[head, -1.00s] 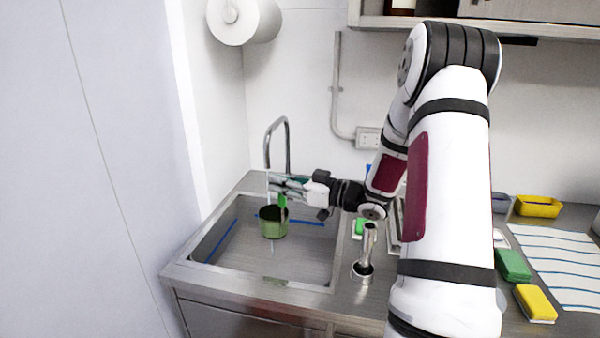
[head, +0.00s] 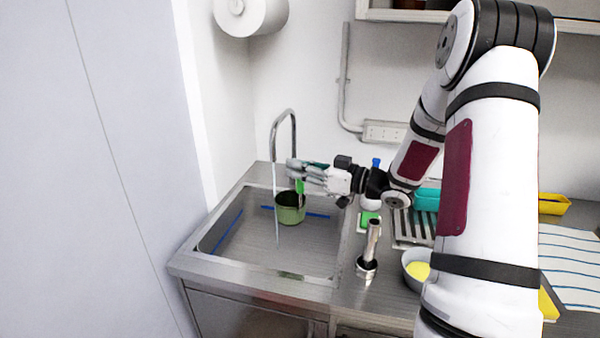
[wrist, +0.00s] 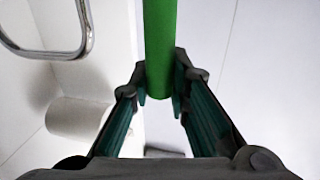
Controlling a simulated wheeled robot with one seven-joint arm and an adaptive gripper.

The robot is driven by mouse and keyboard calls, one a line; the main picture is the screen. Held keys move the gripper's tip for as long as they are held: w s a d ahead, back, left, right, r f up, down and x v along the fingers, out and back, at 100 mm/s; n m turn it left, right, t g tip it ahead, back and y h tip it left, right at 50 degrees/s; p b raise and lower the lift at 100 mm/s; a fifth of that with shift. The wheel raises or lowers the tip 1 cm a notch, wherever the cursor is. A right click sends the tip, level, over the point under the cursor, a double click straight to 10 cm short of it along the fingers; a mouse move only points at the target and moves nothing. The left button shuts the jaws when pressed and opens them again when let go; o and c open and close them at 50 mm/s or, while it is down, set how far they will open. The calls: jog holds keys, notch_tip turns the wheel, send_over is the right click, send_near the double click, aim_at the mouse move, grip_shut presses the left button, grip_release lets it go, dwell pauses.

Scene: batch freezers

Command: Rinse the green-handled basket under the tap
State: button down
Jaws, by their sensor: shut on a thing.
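The basket (head: 290,213) is a small olive-green cup shape with a bright green handle (head: 299,188). It hangs upright over the sink (head: 310,264). My gripper (head: 296,171) is shut on the handle above the basket. In the wrist view the green handle (wrist: 160,45) stands between the fingertips (wrist: 160,85); the basket body is out of that view. The curved tap (head: 285,114) stands at the back of the sink and water (head: 276,225) runs from it. The stream falls along the basket's left edge and down to the sink floor. The tap also shows in the wrist view (wrist: 85,42).
Right of the sink are an upright metal cylinder (head: 373,243), a drain rack (head: 408,230), a bowl with something yellow (head: 413,267), and a teal container (head: 426,199). A paper roll (head: 250,14) hangs on the wall. The sink's front and left are free.

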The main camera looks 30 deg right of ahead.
jog(key=w+d+f+b, duration=0.1)
jog(key=w+f+b, duration=0.1)
jog(key=w+b, duration=0.4)
jog(key=shift+w+d, duration=0.35)
jog(key=shift+w, duration=1.95)
jog(key=shift+d, duration=0.2)
jog(key=shift+s+d+p, duration=0.15)
jog(key=shift+d+p, duration=0.25)
jog(key=shift+a, duration=0.2)
jog(key=shift+a+p, duration=0.35)
jog(key=shift+a, duration=0.05)
jog(key=shift+d, duration=0.2)
